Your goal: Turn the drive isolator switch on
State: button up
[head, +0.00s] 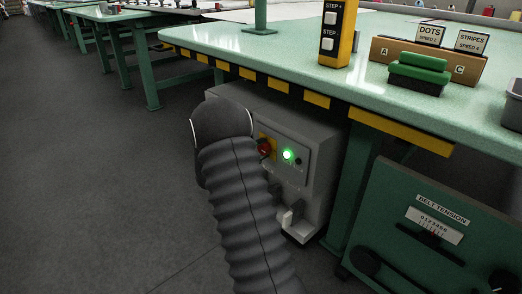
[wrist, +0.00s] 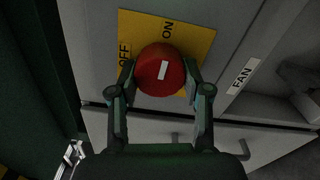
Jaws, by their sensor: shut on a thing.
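The drive isolator switch is a round red knob (wrist: 150,88) with a white bar on its face. It sits on a yellow plate (wrist: 199,40) marked OFF at its left and ON at its top. The white bar stands nearly upright in the wrist view, in line with ON. My gripper (wrist: 160,75) is shut on the knob, one finger at each side. In the head view my sleeved arm hides the gripper, and the red knob (head: 266,148) shows just right of it on the grey cabinet (head: 318,150).
A green lamp (head: 288,154) glows beside the knob. A FAN label (wrist: 241,76) is at the right in the wrist view. The green table (head: 250,45) overhangs the cabinet. A belt tension panel (head: 395,210) stands at the right. Open floor (head: 90,190) lies left.

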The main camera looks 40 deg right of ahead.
jog(key=o, duration=1.2)
jog(key=shift+d, duration=0.1)
jog(key=shift+c, duration=0.2)
jog(key=shift+a, duration=0.2)
jog(key=s+a, duration=0.1)
jog(key=a, duration=1)
jog(key=shift+a, duration=0.35)
